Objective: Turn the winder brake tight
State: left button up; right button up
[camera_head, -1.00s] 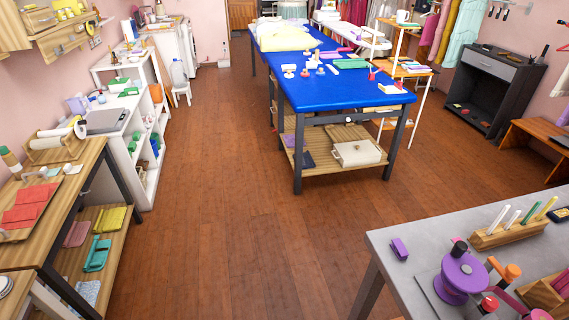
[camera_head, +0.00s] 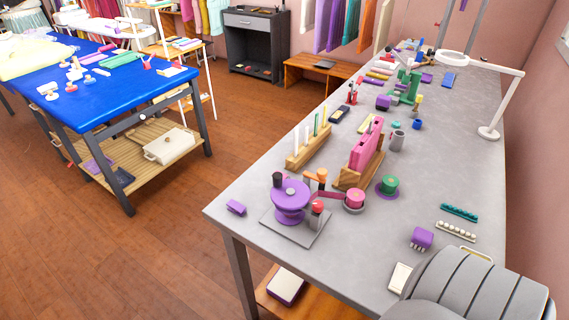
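The winder is a purple spool-like drum (camera_head: 290,203) on a flat grey base plate (camera_head: 310,238), near the front left corner of the grey worktable. A dark pink arm (camera_head: 328,194) reaches right toward a pink and red spool (camera_head: 354,198). I cannot tell which part is the brake or how tight it is. Neither gripper is in view.
The grey worktable (camera_head: 240,200) also holds a wooden rack of sticks (camera_head: 308,152), a pink upright block (camera_head: 366,145), a green spool (camera_head: 389,186) and a white lamp (camera_head: 488,132). A blue table (camera_head: 115,105) stands at left. Brown floor (camera_head: 100,240) is open between them.

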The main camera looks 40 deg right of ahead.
aim_at(318, 205)
jog(key=z, duration=0.65)
jog(key=k, duration=0.35)
jog(key=z, duration=0.65)
